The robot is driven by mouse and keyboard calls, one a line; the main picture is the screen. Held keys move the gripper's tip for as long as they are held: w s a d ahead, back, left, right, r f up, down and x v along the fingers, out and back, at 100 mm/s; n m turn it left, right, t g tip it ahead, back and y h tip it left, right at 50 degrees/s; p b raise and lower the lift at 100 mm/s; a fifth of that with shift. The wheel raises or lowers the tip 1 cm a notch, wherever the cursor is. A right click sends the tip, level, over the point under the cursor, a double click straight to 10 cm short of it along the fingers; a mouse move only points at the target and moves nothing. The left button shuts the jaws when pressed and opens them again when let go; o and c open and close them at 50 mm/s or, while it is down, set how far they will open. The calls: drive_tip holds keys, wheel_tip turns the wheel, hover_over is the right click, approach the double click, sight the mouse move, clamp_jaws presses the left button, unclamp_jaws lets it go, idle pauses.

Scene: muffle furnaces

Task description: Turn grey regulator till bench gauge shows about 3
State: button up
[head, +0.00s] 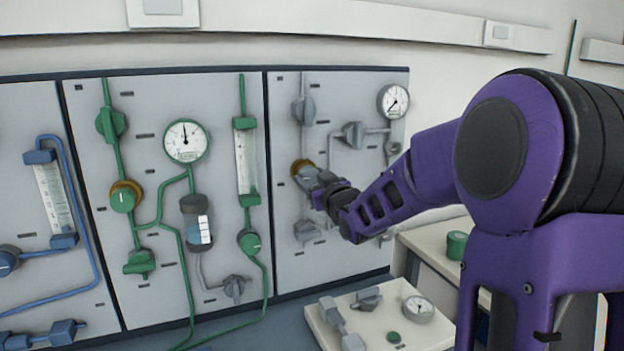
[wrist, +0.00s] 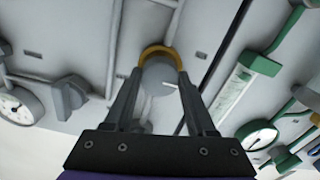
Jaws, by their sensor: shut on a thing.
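The grey regulator is a grey knob with a brass ring (head: 300,165) on the right wall panel. In the wrist view the grey knob (wrist: 160,77) sits between the fingers, with a pale mark on its face. My gripper (wrist: 158,85) is shut on the knob, one finger on each side; in the head view the gripper (head: 318,182) covers part of it. A round white gauge (head: 419,307) lies on a pale board on the bench; its needle is too small to read. Another gauge (head: 393,101) is at the top right of the grey panel, its reading unclear.
The middle panel carries green pipes, a green-rimmed gauge (head: 185,141) and a green knob with a brass ring (head: 123,197). Blue pipework (head: 75,195) is at the left. The pale board (head: 375,327) holds grey fittings. A green roll (head: 456,245) stands on the side bench.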

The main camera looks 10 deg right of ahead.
drive_tip(key=c, duration=0.4)
drive_tip(key=shift+o, duration=0.2)
drive_tip(key=m+p, duration=0.2)
drive_tip(key=m, duration=0.4)
drive_tip(key=shift+m+p, duration=0.3)
drive_tip(key=m+p, duration=0.2)
drive_tip(key=m, duration=0.2)
drive_tip(key=shift+r, duration=0.1)
drive_tip(key=m+p, duration=0.2)
drive_tip(key=m, duration=0.3)
drive_tip(key=shift+m, duration=0.4)
